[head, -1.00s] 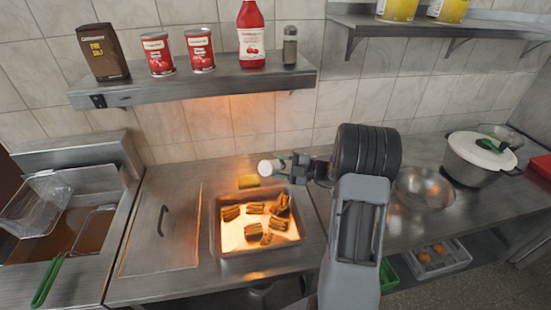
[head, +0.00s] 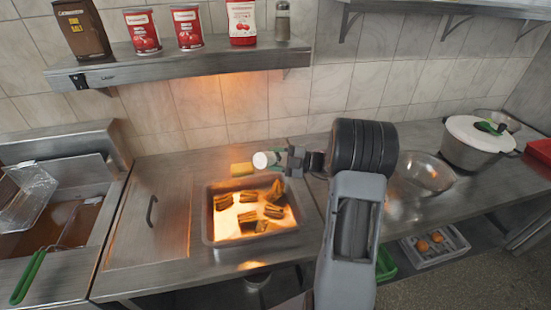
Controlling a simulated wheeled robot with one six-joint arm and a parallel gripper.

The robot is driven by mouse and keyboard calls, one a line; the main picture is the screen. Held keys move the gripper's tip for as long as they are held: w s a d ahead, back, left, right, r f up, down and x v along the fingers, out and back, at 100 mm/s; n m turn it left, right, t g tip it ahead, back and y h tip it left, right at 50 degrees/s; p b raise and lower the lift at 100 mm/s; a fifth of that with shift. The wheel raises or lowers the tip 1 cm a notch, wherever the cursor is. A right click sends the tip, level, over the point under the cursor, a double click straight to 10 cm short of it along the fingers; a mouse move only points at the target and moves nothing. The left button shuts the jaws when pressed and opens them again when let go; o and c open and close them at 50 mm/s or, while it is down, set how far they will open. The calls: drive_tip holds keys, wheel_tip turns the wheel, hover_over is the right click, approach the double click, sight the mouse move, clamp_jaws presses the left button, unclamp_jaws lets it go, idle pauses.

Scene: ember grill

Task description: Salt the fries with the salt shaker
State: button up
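The fries (head: 248,218) are several brown-gold clumps in a shallow metal tray (head: 209,232) under warm orange light. My gripper (head: 279,158) is above the counter at the tray's far edge. It is shut on a small pale cylinder with a white end, which looks like the salt shaker (head: 262,160). The shaker lies about sideways, its white end pointing left. Its far side and the fingertips are partly hidden, and no falling salt can be made out.
A shelf (head: 180,65) above holds a brown box, red cans, a red bottle and a grinder (head: 282,20). A fryer (head: 50,225) is left; a steel bowl (head: 422,174) and white-lidded pot (head: 477,142) are right.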

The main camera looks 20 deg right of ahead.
sight(275, 153)
drive_tip(key=shift+r, duration=0.15)
wheel_tip(275, 153, up, 3)
drive_tip(key=p, duration=0.5)
wheel_tip(275, 153, down, 3)
drive_tip(key=shift+r+p, duration=0.1)
drive_tip(key=shift+p, duration=0.2)
drive_tip(key=shift+r+p, duration=0.35)
drive_tip(key=shift+r, duration=0.8)
wheel_tip(275, 153, down, 2)
drive_tip(key=shift+f, duration=0.25)
drive_tip(key=shift+r, duration=1.2)
wheel_tip(275, 153, down, 2)
drive_tip(key=shift+f, duration=0.25)
drive_tip(key=shift+r, duration=1.45)
